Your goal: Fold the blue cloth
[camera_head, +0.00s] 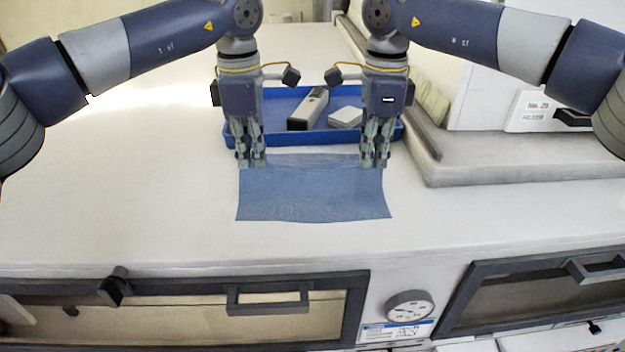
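The blue cloth (312,195) lies on the white top surface, roughly rectangular, with its near edge slightly wavy. Its far edge runs close to the blue tray, and a paler strip shows there between the grippers. My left gripper (251,163) points down at the cloth's far left corner. My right gripper (374,163) points down at the far right corner. The fingertips of both overlap the cloth in the picture. The fingers look close together, but whether they pinch the fabric cannot be made out.
A blue tray (228,135) behind the cloth holds a grey handheld device (308,108) and a white box (345,117). A raised ledge (500,160) stands at the right. The near edge drops to doors with handles (267,300) and a gauge (409,308). The surface at left is clear.

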